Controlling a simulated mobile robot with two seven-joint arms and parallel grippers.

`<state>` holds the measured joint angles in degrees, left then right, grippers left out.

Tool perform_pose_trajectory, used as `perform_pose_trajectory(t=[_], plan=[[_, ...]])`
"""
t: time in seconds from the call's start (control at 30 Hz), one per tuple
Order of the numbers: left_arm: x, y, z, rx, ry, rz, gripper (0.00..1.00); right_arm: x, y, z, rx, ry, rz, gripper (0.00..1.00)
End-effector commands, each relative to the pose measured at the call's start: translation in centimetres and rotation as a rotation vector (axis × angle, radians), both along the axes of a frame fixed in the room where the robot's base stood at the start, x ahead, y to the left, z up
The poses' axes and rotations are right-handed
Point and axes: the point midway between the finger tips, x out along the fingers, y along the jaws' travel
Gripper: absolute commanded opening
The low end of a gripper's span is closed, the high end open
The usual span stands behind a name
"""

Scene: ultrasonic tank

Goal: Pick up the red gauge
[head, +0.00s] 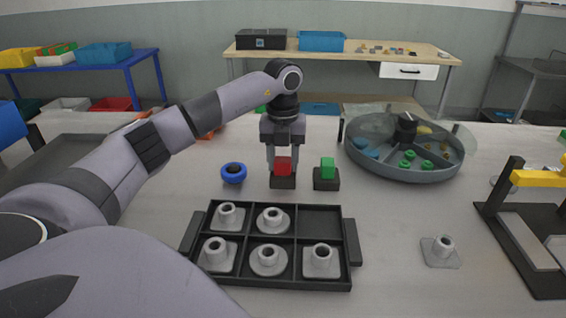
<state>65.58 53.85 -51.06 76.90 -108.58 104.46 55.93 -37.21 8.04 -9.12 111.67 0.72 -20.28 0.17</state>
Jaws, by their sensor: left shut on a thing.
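The red gauge (283,165) is a small red block standing on a dark base (283,183) in the middle of the table. My left gripper (283,158) comes down from above with a finger on each side of the red block and is shut on it. The red gauge is upright and still appears at its dark base; I cannot tell whether it is lifted at all. My right gripper is out of the picture.
A green block (327,169) on a dark base stands close to the right, a blue ring-shaped part (234,173) to the left. A black tray (325,222) with several grey parts lies in front. A round divided bin (408,172) is behind right; a loose grey part (441,251) lies front right.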

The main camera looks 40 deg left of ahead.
Motion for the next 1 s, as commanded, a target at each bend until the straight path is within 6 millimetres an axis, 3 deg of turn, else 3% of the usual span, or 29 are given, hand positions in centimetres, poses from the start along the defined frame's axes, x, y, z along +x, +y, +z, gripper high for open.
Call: perform_pose_trajectory(t=[0.27,0.53,0.8,1.0], plan=[[0.1,0.0,2.8,-0.001,-0.005,0.000,0.13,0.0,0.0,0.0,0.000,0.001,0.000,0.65],[0.1,-0.1,9.3,-0.002,-0.007,0.000,0.13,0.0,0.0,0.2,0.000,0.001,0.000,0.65],[0.1,0.0,14.8,0.000,-0.004,0.001,0.13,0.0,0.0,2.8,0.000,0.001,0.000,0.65],[0.1,0.0,17.7,0.000,-0.004,0.001,0.13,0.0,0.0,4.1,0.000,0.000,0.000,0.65]])
